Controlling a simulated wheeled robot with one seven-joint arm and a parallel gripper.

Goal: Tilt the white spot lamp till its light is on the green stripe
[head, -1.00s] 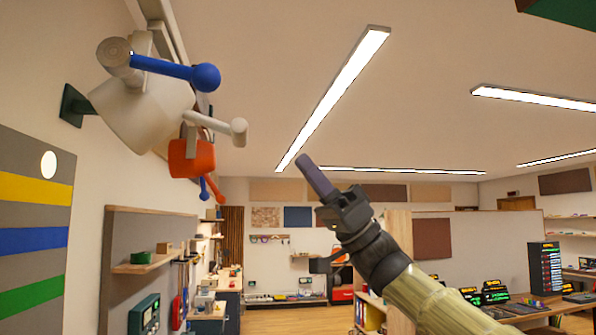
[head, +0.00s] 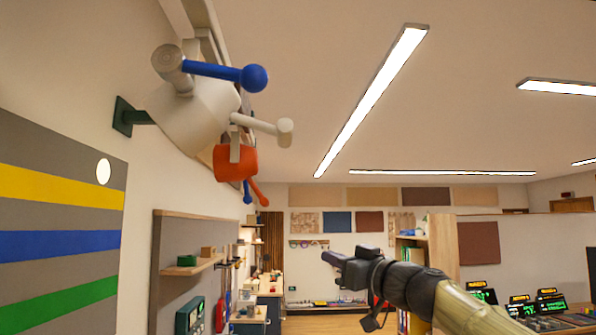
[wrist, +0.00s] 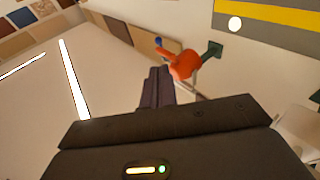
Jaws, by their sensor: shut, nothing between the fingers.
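A white light spot (head: 103,171) lies on the grey band above the yellow stripe (head: 60,186) of the wall panel. The green stripe (head: 60,304) is lowest, below the blue stripe (head: 60,245). My gripper (head: 328,257) is shut and empty, below and right of the lamp, apart from it. Its fingers (wrist: 156,87) also show in the wrist view.
An orange lamp (head: 235,162) hangs just behind the white one; it also shows in the wrist view (wrist: 186,64). A wall shelf (head: 190,265) juts out below. The air between my gripper and the lamps looks clear.

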